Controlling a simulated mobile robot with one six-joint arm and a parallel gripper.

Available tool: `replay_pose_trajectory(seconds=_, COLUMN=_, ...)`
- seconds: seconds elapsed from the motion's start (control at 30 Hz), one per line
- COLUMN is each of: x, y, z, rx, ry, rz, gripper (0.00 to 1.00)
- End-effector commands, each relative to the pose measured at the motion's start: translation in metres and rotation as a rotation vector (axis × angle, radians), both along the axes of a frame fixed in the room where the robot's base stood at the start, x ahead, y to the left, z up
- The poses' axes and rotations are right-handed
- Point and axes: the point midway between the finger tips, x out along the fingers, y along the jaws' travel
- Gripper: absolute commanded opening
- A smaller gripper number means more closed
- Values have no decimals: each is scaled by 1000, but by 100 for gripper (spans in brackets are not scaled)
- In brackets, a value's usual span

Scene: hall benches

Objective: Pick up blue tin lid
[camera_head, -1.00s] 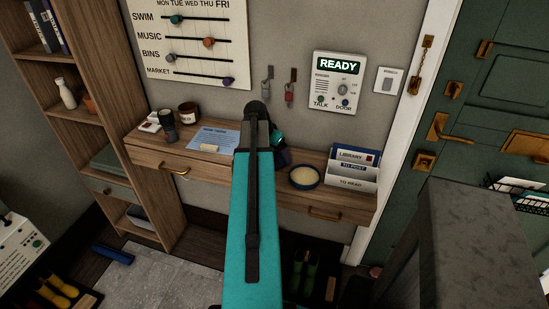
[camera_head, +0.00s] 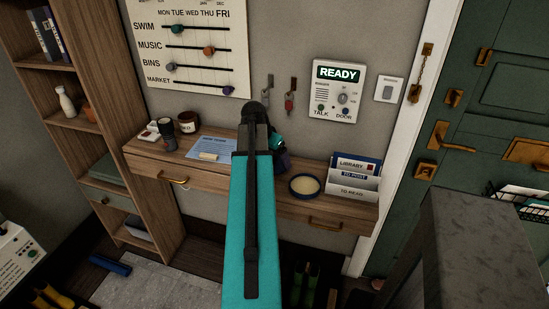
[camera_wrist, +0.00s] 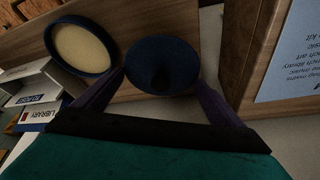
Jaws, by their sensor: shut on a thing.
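In the wrist view the blue tin lid (camera_wrist: 160,58), round with a dark knob in its middle, sits between the two purple fingers of my gripper (camera_wrist: 160,84). The fingers are shut on it. In the head view my teal arm covers most of the gripper (camera_head: 283,160), and the lid cannot be made out clearly there. A shallow round blue tin (camera_head: 304,197) with a pale inside stands open on the wooden shelf, right of the gripper. Its blue rim also shows in the wrist view (camera_wrist: 50,47), beside the lid and apart from it.
The wall shelf (camera_head: 225,180) also bears a letter rack (camera_head: 353,190) at right. A blue paper (camera_head: 213,147), a dark jar (camera_head: 167,134) and a brown mug (camera_head: 188,123) are at left. A grey block-like post (camera_head: 470,245) stands in the right foreground.

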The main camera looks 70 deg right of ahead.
Motion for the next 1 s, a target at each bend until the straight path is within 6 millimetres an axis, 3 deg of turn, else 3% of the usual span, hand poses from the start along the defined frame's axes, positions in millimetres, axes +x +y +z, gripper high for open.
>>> replay_pose_trajectory(seconds=0.7, x=-18, y=88, z=7, rx=-1, ry=0, rz=-1, gripper=70)
replay_pose_trajectory(seconds=1.0, x=-18, y=92, z=5, rx=-3, ry=0, rz=-1, gripper=70)
